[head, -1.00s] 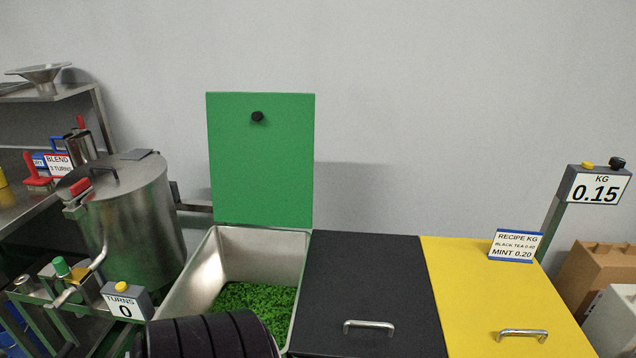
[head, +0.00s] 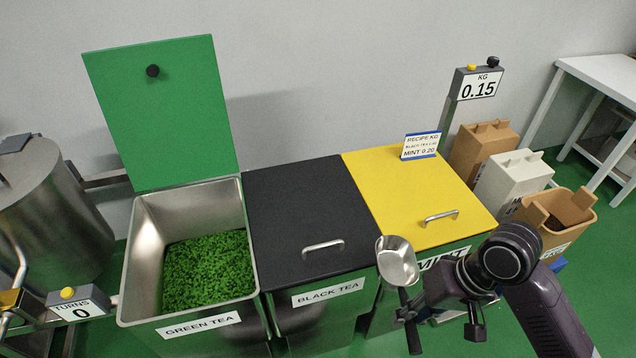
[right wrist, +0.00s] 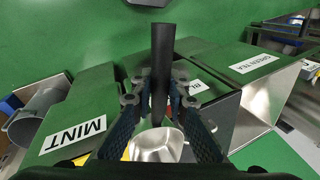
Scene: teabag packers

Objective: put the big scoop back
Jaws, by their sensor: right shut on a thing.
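The scoop, with a shiny metal bowl (head: 398,262) and a black handle (head: 413,338), is in my right gripper (head: 408,306). The gripper is shut on the handle, in front of the bins near the join of the black and yellow lids, with the bowl toward the bins. In the right wrist view the black handle (right wrist: 162,60) stands between the fingers (right wrist: 160,92), and the bowl (right wrist: 157,146) shows below them, seemingly empty. I cannot tell its size against another scoop. No scoop holder can be made out clearly. My left gripper is not in view.
The green tea bin (head: 131,262) is open, its green lid (head: 165,115) raised. The black tea lid (head: 300,215) and yellow mint lid (head: 415,190) are closed. A KG display (head: 478,84) reads 0.15. Boxes (head: 512,178) stand at the right, before a white table (head: 605,75).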

